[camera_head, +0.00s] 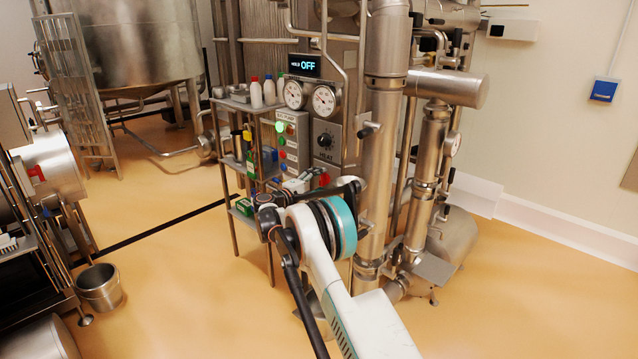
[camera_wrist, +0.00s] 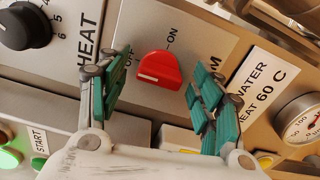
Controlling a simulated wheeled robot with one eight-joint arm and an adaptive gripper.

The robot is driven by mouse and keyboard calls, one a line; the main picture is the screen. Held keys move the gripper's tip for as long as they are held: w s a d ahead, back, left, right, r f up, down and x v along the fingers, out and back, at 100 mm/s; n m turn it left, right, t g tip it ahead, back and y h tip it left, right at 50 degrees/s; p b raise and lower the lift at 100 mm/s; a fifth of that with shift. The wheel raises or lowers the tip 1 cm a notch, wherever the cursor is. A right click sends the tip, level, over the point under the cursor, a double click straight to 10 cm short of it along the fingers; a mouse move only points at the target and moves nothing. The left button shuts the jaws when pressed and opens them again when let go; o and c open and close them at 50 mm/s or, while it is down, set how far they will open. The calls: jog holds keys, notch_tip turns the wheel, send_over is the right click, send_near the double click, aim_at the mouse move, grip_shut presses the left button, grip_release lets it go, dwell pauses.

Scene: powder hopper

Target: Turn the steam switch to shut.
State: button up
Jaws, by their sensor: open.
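The steam switch is a red knob (camera_wrist: 158,68) on a grey panel (camera_wrist: 205,40) in the wrist view. An ON label is above it. A partly hidden label, seemingly OFF, is to its upper left. A pale mark shows on the knob's lower left part; I cannot tell which label it points to. My gripper (camera_wrist: 158,92) is open, with one green-padded finger on each side of the knob, seemingly apart from it. In the head view my gripper (camera_head: 303,183) is at the control panel, beside the small red knob (camera_head: 324,179).
A black HEAT dial (camera_wrist: 26,26) and a lit green START button (camera_wrist: 9,157) are left of the fingers. A gauge (camera_wrist: 303,120) is right. In the head view a bottle shelf (camera_head: 240,103) stands left of the panel and a steel pipe (camera_head: 380,150) right. A display (camera_head: 304,66) reads OFF.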

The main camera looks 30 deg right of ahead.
jog(key=v, duration=1.2)
